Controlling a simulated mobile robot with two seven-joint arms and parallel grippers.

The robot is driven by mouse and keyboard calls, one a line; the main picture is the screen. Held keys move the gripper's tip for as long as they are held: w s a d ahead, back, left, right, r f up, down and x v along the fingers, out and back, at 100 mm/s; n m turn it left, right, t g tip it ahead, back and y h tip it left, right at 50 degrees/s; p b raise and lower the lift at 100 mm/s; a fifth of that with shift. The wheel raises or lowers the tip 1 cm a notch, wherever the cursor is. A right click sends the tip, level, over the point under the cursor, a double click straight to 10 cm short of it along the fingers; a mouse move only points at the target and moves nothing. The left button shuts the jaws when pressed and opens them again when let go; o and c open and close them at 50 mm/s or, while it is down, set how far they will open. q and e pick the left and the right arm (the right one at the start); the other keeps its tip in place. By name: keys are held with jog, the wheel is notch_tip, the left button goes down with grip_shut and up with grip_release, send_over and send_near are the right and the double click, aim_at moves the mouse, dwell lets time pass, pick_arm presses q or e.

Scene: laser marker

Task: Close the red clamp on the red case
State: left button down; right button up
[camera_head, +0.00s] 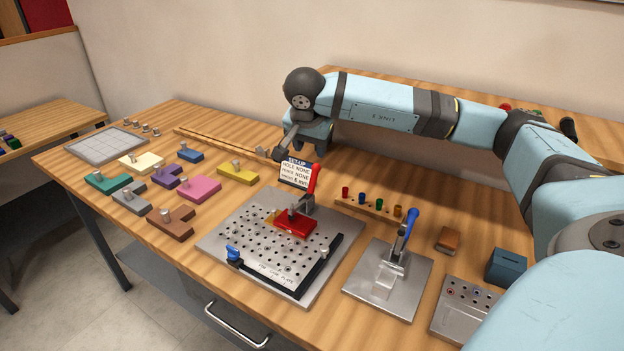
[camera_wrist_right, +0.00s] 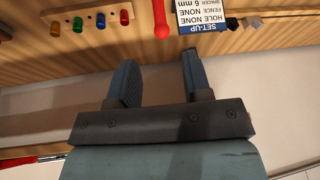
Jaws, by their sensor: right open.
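The red case (camera_head: 296,223) lies on the metal plate with a grid of holes (camera_head: 255,240). The red clamp (camera_head: 313,181) stands at its back edge with its red handle raised upright. The tip of the red handle (camera_wrist_right: 160,22) also shows at the top of the right wrist view. My right gripper (camera_head: 275,153) is behind the set-up sign, back and left of the clamp. In the right wrist view its two fingers (camera_wrist_right: 160,78) are apart with nothing between them, and the handle is beyond them, not touched. My left gripper is not in view.
The set-up sign (camera_head: 296,173) stands between my right gripper and the clamp. A blue-handled clamp (camera_head: 408,228) stands on its own plate to the right. A rack of coloured pegs (camera_head: 368,205) is behind it. Several coloured blocks (camera_head: 198,187) lie at left.

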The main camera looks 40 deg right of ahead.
aim_at(314, 174)
jog(key=x, duration=1.3)
jog(key=shift+d+f+b, duration=0.1)
jog(key=shift+f+b, duration=0.05)
jog(key=shift+b, duration=0.15)
grip_shut()
